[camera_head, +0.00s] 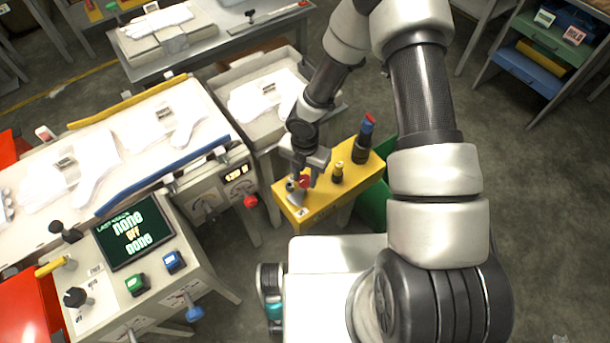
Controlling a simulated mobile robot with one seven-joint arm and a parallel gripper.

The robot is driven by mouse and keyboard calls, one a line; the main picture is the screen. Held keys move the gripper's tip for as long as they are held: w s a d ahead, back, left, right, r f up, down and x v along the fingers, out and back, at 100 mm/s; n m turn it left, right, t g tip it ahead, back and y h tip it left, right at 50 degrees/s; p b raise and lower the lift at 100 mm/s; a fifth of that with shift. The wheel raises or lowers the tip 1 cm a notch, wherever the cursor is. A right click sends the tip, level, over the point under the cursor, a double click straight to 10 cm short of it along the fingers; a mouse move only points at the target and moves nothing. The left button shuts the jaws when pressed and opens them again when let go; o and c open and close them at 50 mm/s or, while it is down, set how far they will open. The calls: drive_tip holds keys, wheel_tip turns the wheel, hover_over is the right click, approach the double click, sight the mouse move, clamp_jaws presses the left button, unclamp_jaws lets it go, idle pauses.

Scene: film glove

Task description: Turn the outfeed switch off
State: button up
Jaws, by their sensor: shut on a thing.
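A yellow control box (328,194) stands right of the white conveyor table. My gripper (299,187) is over its near left end, pointing down. It is shut on a small grey and red switch (304,181) there, which the fingers partly hide. I cannot read its label or tell its setting, so I cannot confirm that it is the outfeed switch. A small black and yellow knob (337,172) sits mid-box. A taller black post with a red and blue top (364,138) stands at the far end.
A console (135,275) with a screen reading "none / off / none" and green and blue buttons is at lower left. White gloves (172,128) lie on the conveyor. A green bin (375,200) is behind the box. Floor at right is clear.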

drive_tip(key=o, duration=1)
drive_tip(key=shift+o, duration=0.2)
drive_tip(key=shift+r, duration=0.1)
wheel_tip(320, 180, up, 17)
drive_tip(key=p, duration=0.4)
drive_tip(key=shift+r, duration=0.15)
